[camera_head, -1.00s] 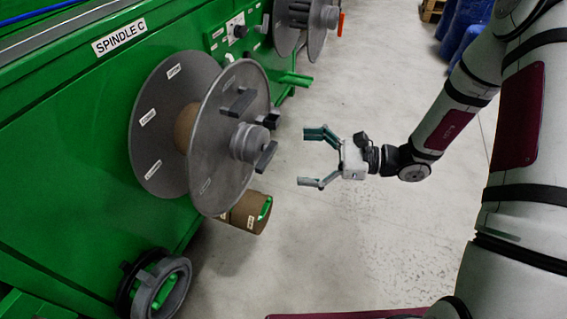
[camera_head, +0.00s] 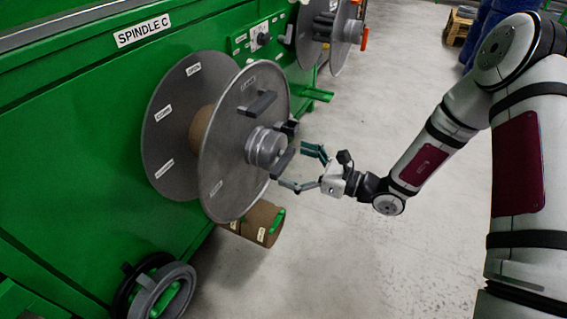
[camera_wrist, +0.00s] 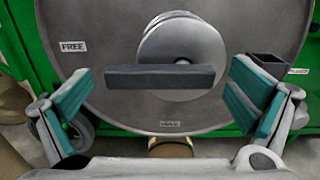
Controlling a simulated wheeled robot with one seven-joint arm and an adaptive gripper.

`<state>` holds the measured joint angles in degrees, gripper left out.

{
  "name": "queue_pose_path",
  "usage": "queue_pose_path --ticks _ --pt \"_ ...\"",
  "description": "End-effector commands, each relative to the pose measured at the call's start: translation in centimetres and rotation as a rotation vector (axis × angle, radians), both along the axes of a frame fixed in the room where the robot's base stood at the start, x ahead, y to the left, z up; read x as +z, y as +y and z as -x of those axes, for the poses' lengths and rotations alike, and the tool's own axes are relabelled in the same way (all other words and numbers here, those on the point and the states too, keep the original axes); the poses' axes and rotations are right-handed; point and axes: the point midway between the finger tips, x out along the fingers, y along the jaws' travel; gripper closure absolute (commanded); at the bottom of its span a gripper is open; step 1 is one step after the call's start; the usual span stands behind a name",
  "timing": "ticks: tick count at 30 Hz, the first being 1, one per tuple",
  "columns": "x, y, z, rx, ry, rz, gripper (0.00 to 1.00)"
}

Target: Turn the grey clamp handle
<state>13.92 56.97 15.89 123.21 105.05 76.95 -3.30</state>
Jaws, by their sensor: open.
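The grey clamp handle (camera_head: 283,163) is a dark bar across the front of a round silver hub (camera_head: 263,147) on the spindle C reel (camera_head: 225,180). In the wrist view the handle (camera_wrist: 160,76) lies about level, with the hub (camera_wrist: 180,48) behind it. My gripper (camera_head: 296,167) is open and empty, just in front of the handle. In the wrist view my gripper (camera_wrist: 162,84) has one teal-padded finger on each side of the bar, with gaps between pads and bar ends. No contact is visible.
A dark block (camera_head: 262,103) juts from the reel face near the hub. A brown spool (camera_head: 262,222) lies below the reel. The green machine (camera_head: 70,150) stands behind; another reel (camera_head: 345,35) is farther back. Grey floor (camera_head: 400,260) is clear at the right.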

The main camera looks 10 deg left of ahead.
Motion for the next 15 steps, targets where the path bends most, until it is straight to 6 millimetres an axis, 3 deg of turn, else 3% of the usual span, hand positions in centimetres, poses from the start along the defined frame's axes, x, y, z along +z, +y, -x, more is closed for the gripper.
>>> queue_pose_path --ticks 6,15 --pt "-0.1 2.3 -0.8 0.001 -0.002 0.001 0.00" --pt "0.0 2.9 -1.1 -0.001 -0.001 0.000 0.00"
